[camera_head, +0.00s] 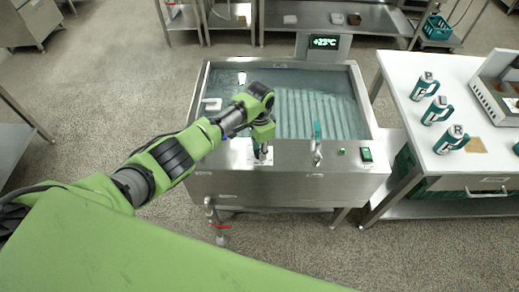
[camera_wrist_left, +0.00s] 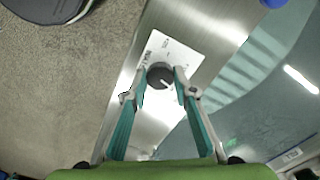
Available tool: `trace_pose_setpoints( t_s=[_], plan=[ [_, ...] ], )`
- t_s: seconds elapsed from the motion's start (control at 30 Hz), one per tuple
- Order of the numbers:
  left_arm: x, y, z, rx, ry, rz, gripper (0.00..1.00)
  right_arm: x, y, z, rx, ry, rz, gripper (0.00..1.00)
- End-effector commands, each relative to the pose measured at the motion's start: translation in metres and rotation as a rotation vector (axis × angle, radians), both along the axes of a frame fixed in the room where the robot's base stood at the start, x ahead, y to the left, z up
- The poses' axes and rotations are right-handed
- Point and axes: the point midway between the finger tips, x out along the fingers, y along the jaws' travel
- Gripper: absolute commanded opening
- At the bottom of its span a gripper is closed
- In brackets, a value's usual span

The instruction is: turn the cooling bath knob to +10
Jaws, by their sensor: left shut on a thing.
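The cooling bath (camera_head: 285,182) is a steel tank of bluish water. Its display (camera_head: 324,42) at the back reads +23 °C in green. My left gripper (camera_head: 263,155) reaches down to the bath's front ledge. In the left wrist view the black round knob (camera_wrist_left: 160,75) sits on a white label plate (camera_wrist_left: 183,55). The left gripper's two fingertips (camera_wrist_left: 160,72) are on either side of the knob, shut on it. In the head view the gripper hides the knob. The scale marks are too small to read. My right gripper is not in view.
A tap (camera_head: 317,150) and a green-lit switch (camera_head: 366,154) stand on the ledge to the right. A white table (camera_head: 425,120) with several labelled jugs (camera_head: 438,110) is at the right. A red-handled drain valve (camera_head: 221,227) hangs below the bath. Open floor lies at left.

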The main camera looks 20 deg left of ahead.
Motion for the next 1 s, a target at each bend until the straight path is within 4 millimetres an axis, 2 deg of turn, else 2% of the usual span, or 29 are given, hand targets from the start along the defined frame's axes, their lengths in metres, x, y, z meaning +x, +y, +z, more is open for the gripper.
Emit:
trace_pose_setpoints(
  t_s=[0.4,1.0],
  plan=[
    [0.0001,0.0000,0.0002,0.000,0.000,-0.228,0.04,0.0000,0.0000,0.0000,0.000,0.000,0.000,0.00],
    [0.0004,0.0000,0.0005,0.000,-0.001,-0.274,0.04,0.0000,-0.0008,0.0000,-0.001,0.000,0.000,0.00]
  ],
)
